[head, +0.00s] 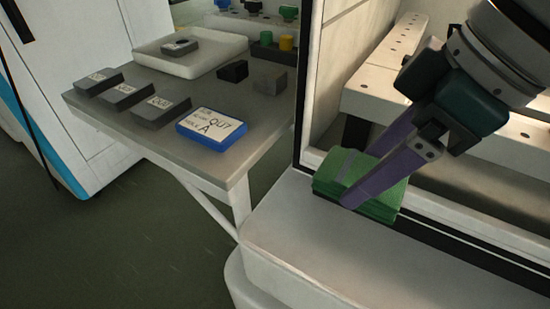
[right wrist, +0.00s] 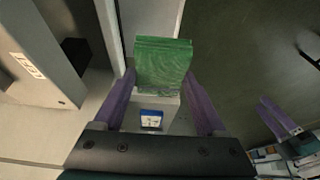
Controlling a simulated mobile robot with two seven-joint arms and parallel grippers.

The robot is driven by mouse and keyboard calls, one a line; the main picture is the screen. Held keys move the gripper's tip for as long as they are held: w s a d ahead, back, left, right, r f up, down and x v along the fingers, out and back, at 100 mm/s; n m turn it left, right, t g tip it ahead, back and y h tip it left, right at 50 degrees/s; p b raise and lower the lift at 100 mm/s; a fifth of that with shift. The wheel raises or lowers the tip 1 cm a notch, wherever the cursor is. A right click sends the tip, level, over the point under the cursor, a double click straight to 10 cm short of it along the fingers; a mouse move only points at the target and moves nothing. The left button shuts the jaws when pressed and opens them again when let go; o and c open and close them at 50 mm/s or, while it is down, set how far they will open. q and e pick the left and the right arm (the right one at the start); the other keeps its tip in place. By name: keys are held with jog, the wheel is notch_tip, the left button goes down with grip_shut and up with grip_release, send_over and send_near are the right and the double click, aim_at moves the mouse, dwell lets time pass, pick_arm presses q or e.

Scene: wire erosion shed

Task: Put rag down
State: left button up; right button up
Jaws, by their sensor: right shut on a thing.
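The green folded rag (head: 382,208) is at the front sill (head: 330,245) of the white machine in the head view. My right gripper (head: 352,180) reaches down from the upper right with its purple fingers shut on the rag. In the right wrist view the rag (right wrist: 163,62) sits between the two fingertips. I cannot tell whether its underside touches the sill. Part of my left gripper (right wrist: 278,116) shows at the lower right of the right wrist view, and its opening is unclear.
A grey side table (head: 215,165) stands left of the machine. It bears a blue-framed sign (head: 212,130), several dark grey blocks (head: 160,112) and a white tray (head: 190,66). The sill is clear in front of the rag. Pale perforated rails (head: 385,65) lie inside the machine.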

jog(key=shift+w+a+f, duration=0.15)
jog(key=shift+a+f, duration=0.1)
jog(key=f+b, duration=0.1)
jog(key=f, duration=0.4)
jog(key=f+b, duration=0.2)
jog(key=f, duration=0.2)
jog(key=f+b, duration=0.1)
jog(key=f, duration=0.4)
jog(key=shift+d+f, duration=0.25)
jog(key=shift+f, duration=0.1)
jog(key=shift+f+b, duration=1)
jog(key=shift+f, duration=1.1)
jog(key=shift+f, duration=0.1)
jog(key=o, duration=1.1)
jog(key=shift+o, duration=0.2)
